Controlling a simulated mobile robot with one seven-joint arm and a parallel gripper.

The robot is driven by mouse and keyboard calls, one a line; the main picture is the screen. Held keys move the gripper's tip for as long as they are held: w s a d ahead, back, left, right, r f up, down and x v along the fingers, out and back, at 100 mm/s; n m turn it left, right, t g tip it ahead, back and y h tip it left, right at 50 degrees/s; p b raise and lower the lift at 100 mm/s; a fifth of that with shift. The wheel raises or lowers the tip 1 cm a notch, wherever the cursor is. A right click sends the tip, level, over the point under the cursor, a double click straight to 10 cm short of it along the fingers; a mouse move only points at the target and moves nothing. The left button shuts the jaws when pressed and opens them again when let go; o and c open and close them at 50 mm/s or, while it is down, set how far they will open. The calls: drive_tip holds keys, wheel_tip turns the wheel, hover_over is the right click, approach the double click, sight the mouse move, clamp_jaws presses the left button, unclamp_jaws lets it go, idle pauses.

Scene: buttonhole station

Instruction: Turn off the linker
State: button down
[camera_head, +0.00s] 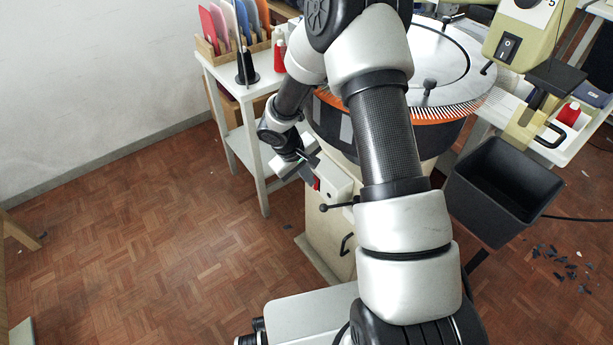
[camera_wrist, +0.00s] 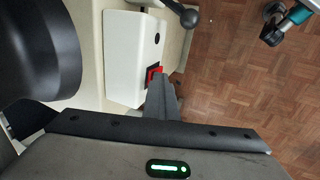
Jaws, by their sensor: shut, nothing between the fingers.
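The linker (camera_head: 430,105) is a round machine with a ring of orange and pale points, on a cream cabinet, partly hidden behind my arm. A white switch box (camera_head: 338,187) sits on its front; it also shows in the wrist view (camera_wrist: 122,60). A red and black switch (camera_wrist: 153,73) is on the face of the box. My gripper (camera_head: 313,178) is shut and empty, its fingers (camera_wrist: 161,82) close in front of the switch and covering part of it. I cannot tell whether they touch, or which way the switch is set.
A lever with a black ball (camera_wrist: 188,17) sticks out beside the box. A white side table (camera_head: 240,82) with cones and coloured panels stands at the left. A black bin (camera_head: 500,195) is at the right, with dark scraps on the floor.

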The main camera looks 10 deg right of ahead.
drive_tip(key=shift+r, duration=0.1)
drive_tip(key=shift+d+r+p, duration=0.1)
drive_tip(key=shift+r+p, duration=0.3)
drive_tip(key=shift+r, duration=0.3)
drive_tip(key=shift+a, duration=0.2)
